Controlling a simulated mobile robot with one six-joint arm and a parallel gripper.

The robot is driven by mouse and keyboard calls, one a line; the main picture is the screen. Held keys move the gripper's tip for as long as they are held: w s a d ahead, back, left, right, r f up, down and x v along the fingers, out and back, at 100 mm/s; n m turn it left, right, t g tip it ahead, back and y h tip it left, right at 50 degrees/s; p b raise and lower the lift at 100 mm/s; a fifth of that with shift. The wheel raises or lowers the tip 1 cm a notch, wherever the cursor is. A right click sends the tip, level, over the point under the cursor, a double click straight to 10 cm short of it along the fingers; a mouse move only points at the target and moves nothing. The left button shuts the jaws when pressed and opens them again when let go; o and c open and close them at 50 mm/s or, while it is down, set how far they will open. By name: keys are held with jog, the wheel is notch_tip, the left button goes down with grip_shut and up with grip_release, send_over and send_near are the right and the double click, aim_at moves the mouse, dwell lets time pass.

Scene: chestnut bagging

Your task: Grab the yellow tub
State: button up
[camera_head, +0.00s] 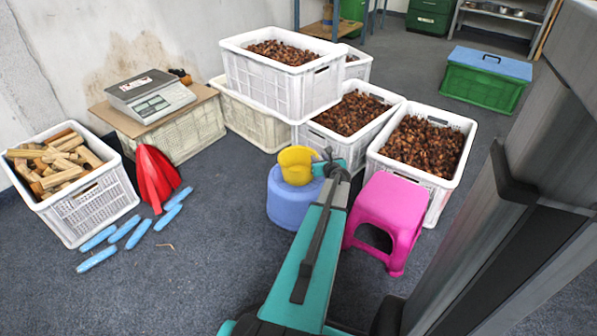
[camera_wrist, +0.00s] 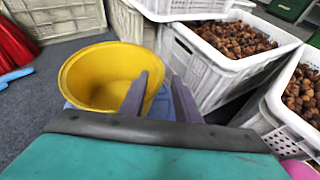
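The yellow tub (camera_head: 297,165) sits on a round blue stool (camera_head: 290,200) in the head view, its mouth facing up. In the wrist view the tub (camera_wrist: 85,75) is empty, and its open mouth fills the left middle. My gripper (camera_head: 332,163) is at the tub's right side. In the wrist view my gripper (camera_wrist: 158,85) is open. Its left finger overlaps the tub's mouth and its right finger lies outside, with the tub's right rim between them. Whether a finger touches the rim, I cannot tell. The fingers partly hide the tub's right wall.
White crates of chestnuts (camera_head: 312,135) stand close behind. A pink stool (camera_head: 388,215) is right of my arm. A crate of wooden blocks (camera_head: 85,215), a red bag (camera_head: 155,178) and several blue rolls (camera_head: 138,233) are at left. Floor in front is clear.

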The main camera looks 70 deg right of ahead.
aim_at(316, 155)
jog(key=shift+b+x, duration=0.4)
jog(key=shift+x, duration=1.1)
grip_shut()
